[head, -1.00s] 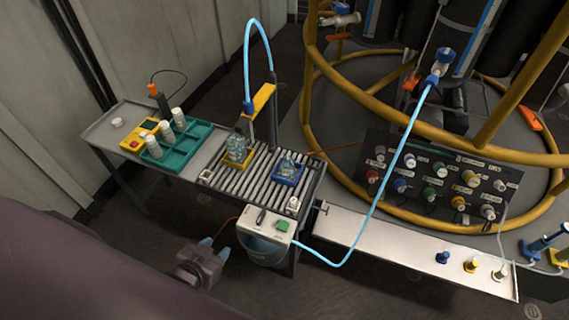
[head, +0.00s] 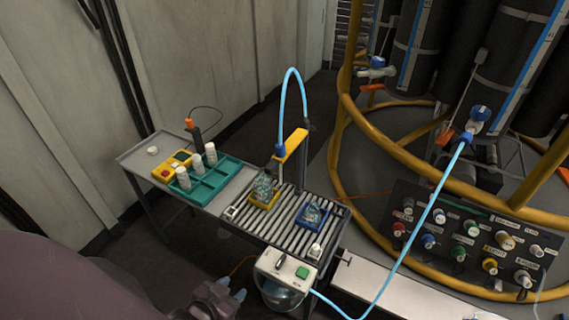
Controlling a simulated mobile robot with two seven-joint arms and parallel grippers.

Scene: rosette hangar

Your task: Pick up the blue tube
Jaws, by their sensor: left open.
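The light blue tube (head: 414,220) runs from a blue fitting on the black cylinder at right, sags down and passes to the white control box on the bench's front end. Another blue stretch (head: 291,74) arches above the yellow arm over the bench; whether the two stretches join is hidden. My left gripper (head: 232,289) is low at the bottom of the head view, left of the control box. Its pale blue fingertips are apart with nothing seen between them, clear of the tube. My right gripper is not in view.
The roller bench (head: 276,225) carries a bottle on a yellow tray (head: 259,203) and one on a blue tray (head: 313,217). A teal rack (head: 211,183) holds white-capped vials. A connector panel (head: 465,240) and yellow ring rails (head: 410,160) stand at right.

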